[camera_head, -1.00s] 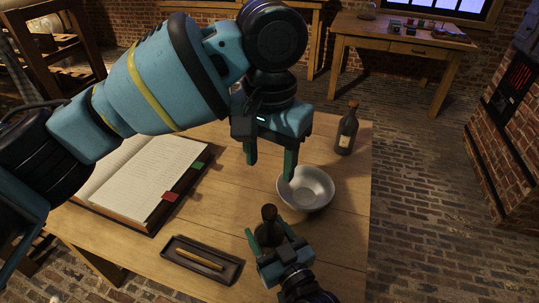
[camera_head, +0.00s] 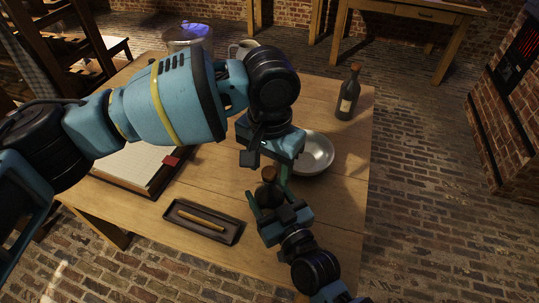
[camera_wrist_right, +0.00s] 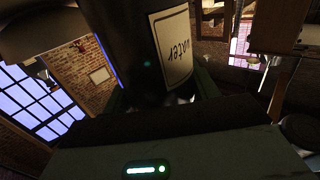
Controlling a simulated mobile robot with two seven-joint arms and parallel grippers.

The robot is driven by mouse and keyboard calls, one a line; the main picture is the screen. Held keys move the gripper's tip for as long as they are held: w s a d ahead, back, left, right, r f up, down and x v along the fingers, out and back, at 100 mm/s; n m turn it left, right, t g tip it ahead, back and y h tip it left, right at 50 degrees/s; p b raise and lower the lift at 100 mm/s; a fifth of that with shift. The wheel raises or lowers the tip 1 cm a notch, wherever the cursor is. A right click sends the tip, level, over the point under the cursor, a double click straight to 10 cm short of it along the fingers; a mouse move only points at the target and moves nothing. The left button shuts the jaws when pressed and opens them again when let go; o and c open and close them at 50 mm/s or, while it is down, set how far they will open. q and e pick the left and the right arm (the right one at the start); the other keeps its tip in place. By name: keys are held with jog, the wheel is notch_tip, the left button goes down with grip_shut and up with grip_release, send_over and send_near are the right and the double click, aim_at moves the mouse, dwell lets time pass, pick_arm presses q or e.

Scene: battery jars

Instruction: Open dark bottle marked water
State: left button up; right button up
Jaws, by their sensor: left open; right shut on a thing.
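A small dark bottle (camera_head: 266,194) with a brown cork (camera_head: 269,174) stands near the front of the wooden table. In the right wrist view the dark bottle (camera_wrist_right: 128,45) fills the top, and its cream label (camera_wrist_right: 173,45) reads "water", upside down. My right gripper (camera_head: 267,207) is shut around the bottle's body. My left gripper (camera_head: 268,166) points down with its fingers open, right at the cork. One finger is partly hidden behind the hand, and I cannot tell whether they touch the cork.
Another corked dark bottle (camera_head: 347,100) stands farther back at the right edge. A tray (camera_head: 203,222) with a pencil-like stick lies at front left. An open book (camera_head: 130,165) is partly behind my left arm.

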aim_at(270, 170)
pick_arm(q)
grip_shut()
dwell(0.4)
jog(key=shift+r, duration=0.3)
dwell(0.6)
jog(key=shift+r, duration=0.7)
jog(key=shift+r, duration=0.15)
jog(key=shift+r, duration=1.95)
pick_arm(e)
jog(key=o, duration=1.5)
